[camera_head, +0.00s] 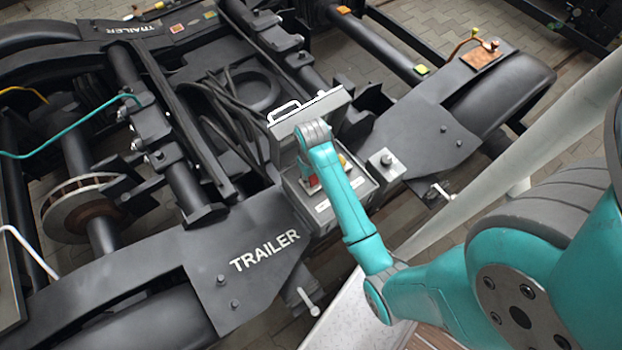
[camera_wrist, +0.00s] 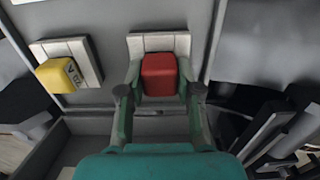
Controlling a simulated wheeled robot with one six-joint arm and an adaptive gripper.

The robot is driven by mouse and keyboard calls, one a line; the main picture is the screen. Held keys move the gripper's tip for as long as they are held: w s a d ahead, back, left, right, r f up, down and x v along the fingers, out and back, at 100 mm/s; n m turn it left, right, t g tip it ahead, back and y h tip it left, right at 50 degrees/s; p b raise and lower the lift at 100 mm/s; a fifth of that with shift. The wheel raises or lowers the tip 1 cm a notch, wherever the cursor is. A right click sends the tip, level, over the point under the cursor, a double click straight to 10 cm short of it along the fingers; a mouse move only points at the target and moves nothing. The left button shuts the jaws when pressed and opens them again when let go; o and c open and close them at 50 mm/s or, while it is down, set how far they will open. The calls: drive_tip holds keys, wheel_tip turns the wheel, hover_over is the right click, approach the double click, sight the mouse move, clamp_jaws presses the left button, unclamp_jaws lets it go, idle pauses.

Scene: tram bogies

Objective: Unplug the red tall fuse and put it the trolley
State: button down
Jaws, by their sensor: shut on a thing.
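The red fuse (camera_wrist: 159,76) stands in front of a white socket plate (camera_wrist: 160,43) in the wrist view. My gripper (camera_wrist: 159,92) has one finger on each side of the fuse and is shut on it. The picture does not clearly show whether the fuse is fully seated. In the head view a bit of red (camera_head: 312,181) shows beside my arm, inside an open grey box (camera_head: 322,207) on the bogie frame. My arm hides most of the box's inside there. A pale, speckled surface (camera_head: 350,312) at the bottom may be the trolley; I cannot tell.
A yellow fuse (camera_wrist: 58,75) sits on its own white plate left of the red one. The box's raised lid (camera_head: 310,112) stands behind my wrist. The black bogie frame (camera_head: 265,249), marked TRAILER, surrounds the box. A pale pole (camera_head: 510,160) crosses at right.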

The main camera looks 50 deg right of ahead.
sight(312, 177)
drive_tip(key=shift+r, duration=2.85)
